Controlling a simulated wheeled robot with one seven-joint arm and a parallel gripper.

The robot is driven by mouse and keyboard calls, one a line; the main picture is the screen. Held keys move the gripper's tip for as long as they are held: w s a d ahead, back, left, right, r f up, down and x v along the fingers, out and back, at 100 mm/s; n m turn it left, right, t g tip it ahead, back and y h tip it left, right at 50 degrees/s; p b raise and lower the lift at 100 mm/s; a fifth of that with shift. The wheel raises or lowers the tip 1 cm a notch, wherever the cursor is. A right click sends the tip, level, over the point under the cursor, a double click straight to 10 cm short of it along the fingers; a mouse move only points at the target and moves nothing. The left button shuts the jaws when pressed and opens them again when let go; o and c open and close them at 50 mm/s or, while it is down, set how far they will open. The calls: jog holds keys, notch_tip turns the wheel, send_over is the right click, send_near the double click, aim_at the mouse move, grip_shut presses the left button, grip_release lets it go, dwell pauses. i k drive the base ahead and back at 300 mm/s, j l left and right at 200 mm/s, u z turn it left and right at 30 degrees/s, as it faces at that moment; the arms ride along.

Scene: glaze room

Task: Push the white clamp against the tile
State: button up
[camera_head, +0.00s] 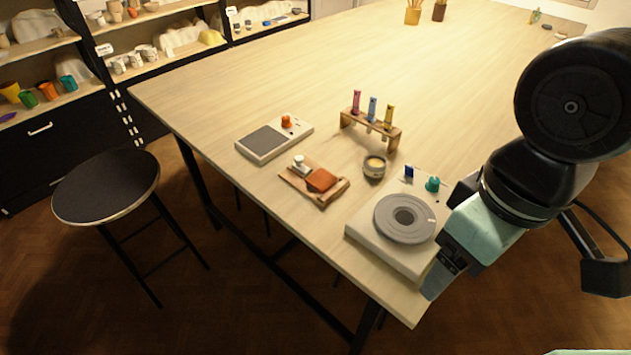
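A small wooden board (329,197) lies near the left front edge of the table. The white clamp (299,163) stands on its far left part. The orange tile (321,180) lies on the board, to the right of the clamp. I cannot tell at this size whether clamp and tile touch. My gripper (440,278) points down at the right, by the front corner of the potter's wheel unit, well apart from the board. Its fingers are dark and partly hidden, so I cannot tell whether they are open or shut.
The wheel unit (366,242) with blue and teal knobs stands between my gripper and the board. A small bowl (374,168), a rack of coloured tubes (347,118) and a scale-like device (262,142) stand nearby. A black stool (107,187) is beside the table.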

aim_at(298, 166)
jog(key=i+j+u, duration=0.1)
jog(key=j, duration=0.25)
jog(key=i+j, duration=0.25)
jog(key=i+j+u, duration=0.15)
jog(key=j, duration=0.35)
